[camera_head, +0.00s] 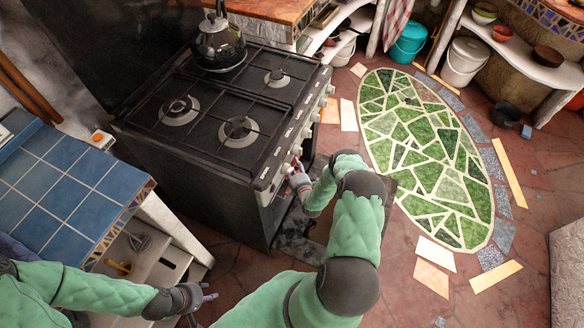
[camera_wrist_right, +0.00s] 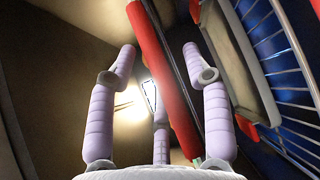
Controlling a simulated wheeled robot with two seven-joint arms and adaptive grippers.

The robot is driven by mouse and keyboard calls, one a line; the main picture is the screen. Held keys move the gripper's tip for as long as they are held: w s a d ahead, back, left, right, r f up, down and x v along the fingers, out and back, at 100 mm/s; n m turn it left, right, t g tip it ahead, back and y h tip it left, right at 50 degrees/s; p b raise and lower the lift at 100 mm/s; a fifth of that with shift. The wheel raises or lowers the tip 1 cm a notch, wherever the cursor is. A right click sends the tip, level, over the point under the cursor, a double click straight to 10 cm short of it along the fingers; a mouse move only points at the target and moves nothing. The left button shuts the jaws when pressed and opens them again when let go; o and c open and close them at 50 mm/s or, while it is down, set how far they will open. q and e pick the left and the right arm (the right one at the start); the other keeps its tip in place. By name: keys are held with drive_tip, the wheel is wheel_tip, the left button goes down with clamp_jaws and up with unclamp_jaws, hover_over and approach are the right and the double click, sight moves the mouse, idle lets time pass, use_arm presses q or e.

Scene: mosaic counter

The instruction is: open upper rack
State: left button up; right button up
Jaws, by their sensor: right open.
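The black stove (camera_head: 185,150) stands at the upper left of the head view, with its open front low down on the right side. My right gripper (camera_head: 298,178) is at this front edge, just below the knobs. In the right wrist view my right gripper (camera_wrist_right: 160,85) is open, with its lilac fingers spread. A long red bar (camera_wrist_right: 165,80) runs between the fingers. A wire rack (camera_wrist_right: 285,70) shows at the right against a dark blue interior. My left gripper (camera_head: 205,296) is low at the left, away from the stove. Its fingers are too small to judge.
A kettle (camera_head: 219,45) stands on the back burner. A blue tiled counter (camera_head: 70,185) is at the left, with a shelf (camera_head: 150,262) below it. The green mosaic floor (camera_head: 430,150) to the right is clear. A dark panel (camera_head: 300,235) lies low in front of the stove.

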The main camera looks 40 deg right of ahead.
clamp_jaws()
drive_tip(key=s+d, duration=0.5)
drive_tip(key=s, duration=0.4)
drive_tip(key=s+d, duration=0.4)
drive_tip(key=s, duration=0.6)
drive_tip(key=shift+d+b, duration=0.3)
drive_tip(key=shift+d, duration=0.05)
unclamp_jaws()
drive_tip(key=shift+s, duration=0.1)
drive_tip(key=v, duration=1.1)
drive_tip(key=shift+s+a, duration=0.2)
drive_tip(key=shift+s, duration=0.15)
